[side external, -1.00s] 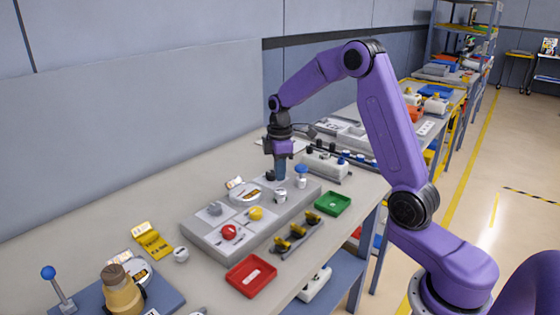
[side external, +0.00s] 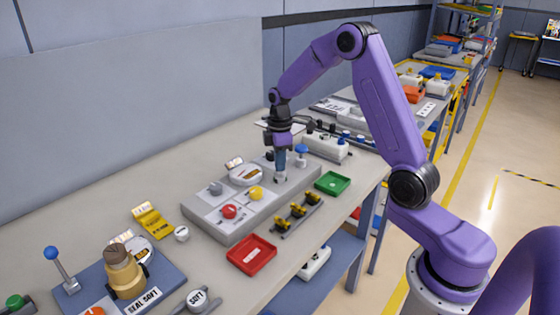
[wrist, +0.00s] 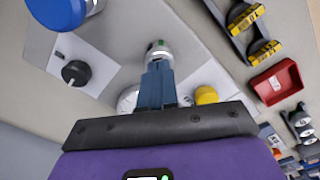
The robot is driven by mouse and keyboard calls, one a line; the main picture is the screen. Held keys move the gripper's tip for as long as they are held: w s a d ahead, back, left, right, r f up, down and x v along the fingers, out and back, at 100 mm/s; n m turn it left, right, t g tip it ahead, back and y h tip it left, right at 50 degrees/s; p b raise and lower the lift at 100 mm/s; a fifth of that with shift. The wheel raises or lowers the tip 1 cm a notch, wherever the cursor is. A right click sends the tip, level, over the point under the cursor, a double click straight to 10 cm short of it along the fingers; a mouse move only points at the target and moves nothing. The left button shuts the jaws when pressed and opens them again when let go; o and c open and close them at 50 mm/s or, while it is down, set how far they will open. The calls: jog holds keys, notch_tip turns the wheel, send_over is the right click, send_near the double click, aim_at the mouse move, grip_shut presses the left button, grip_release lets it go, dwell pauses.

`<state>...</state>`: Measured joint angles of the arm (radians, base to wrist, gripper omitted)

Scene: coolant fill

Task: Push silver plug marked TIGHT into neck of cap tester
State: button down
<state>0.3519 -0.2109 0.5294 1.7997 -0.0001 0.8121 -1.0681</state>
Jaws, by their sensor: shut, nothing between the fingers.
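A silver cylinder (side external: 280,178) stands upright on the grey console (side external: 236,233), under my gripper. It also shows in the wrist view (wrist: 157,50), with a dark and green spot on top. I take it for the silver plug at the tester neck; no TIGHT marking is readable, and how deep it sits cannot be told. My gripper (side external: 281,166) points down with its fingers shut and empty. In the wrist view, the fingertips (wrist: 157,66) are at the cylinder's top edge; contact cannot be told for certain. The fingers hide part of the cylinder.
On the console are a blue-topped post (side external: 302,151), a black knob (wrist: 76,73), a round gauge (side external: 246,174), a red knob (side external: 229,211) and a yellow knob (side external: 256,193). Red (side external: 251,254) and green (side external: 332,183) trays lie in front. A SEAL SOFT station (side external: 125,272) stands at lower left.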

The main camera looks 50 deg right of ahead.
jog(key=shift+f, duration=0.2)
jog(key=shift+r, duration=0.15)
notch_tip(320, 180, up, 20)
jog(key=s+a+f+n, duration=0.1)
jog(key=s+a+f, duration=0.1)
jog(key=s+a, duration=0.45)
jog(key=s+a+f, duration=0.3)
jog(key=s+a, duration=0.3)
jog(key=a, duration=0.2)
jog(key=s+f, duration=0.3)
jog(key=s, duration=0.8)
jog(key=s+f+n, duration=0.1)
jog(key=s+f, duration=0.3)
jog(key=s, duration=0.6)
jog(key=shift+s+a, duration=0.35)
jog(key=shift+a, duration=0.05)
